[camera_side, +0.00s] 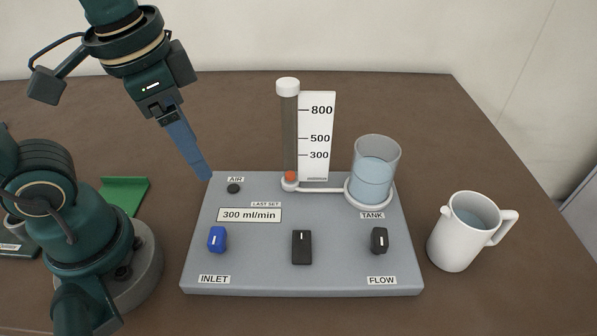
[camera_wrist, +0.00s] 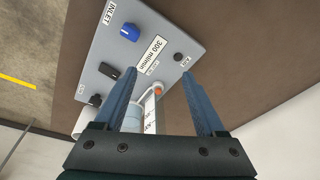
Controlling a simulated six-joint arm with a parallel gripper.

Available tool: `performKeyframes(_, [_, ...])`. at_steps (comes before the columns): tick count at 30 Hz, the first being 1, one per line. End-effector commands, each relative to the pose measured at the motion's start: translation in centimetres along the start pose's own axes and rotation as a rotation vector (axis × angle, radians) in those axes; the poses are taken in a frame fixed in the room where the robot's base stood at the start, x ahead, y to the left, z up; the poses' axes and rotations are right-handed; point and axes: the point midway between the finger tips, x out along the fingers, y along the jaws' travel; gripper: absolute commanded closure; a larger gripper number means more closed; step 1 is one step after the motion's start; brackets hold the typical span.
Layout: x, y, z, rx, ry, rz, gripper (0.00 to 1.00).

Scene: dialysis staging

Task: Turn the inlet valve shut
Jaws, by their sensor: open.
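The inlet valve is a blue knob (camera_side: 217,240) at the front left of the grey panel (camera_side: 340,280), above the INLET label. Its white mark looks about upright in the side view. The blue knob also shows in the wrist view (camera_wrist: 130,33), near the top. My gripper (camera_side: 206,177) is by the panel's back left corner, near the AIR button, behind and apart from the blue knob. In the wrist view my gripper (camera_wrist: 158,72) has its two blue fingers spread, with nothing between the tips but the panel beyond.
A black middle knob (camera_side: 302,247) and a black FLOW knob (camera_side: 379,241) share the panel. A tube (camera_side: 290,130) with a low orange float, a scale card (camera_side: 318,125) and a water tank (camera_side: 374,180) stand behind. A white jug (camera_side: 455,240) is right; a green object (camera_side: 124,193) left.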

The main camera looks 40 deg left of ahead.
Motion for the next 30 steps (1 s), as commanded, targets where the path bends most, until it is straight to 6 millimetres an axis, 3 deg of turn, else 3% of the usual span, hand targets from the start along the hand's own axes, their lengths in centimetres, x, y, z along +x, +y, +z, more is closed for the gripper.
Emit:
performKeyframes(15, [5.0,5.3,-1.1,0.464,-0.487,0.024,0.28])
performKeyframes(22, [6.5,6.5,-0.2,0.528,-0.554,0.018,0.28])
performKeyframes(30, [8.7,6.1,1.2,0.529,-0.554,0.018,0.28])
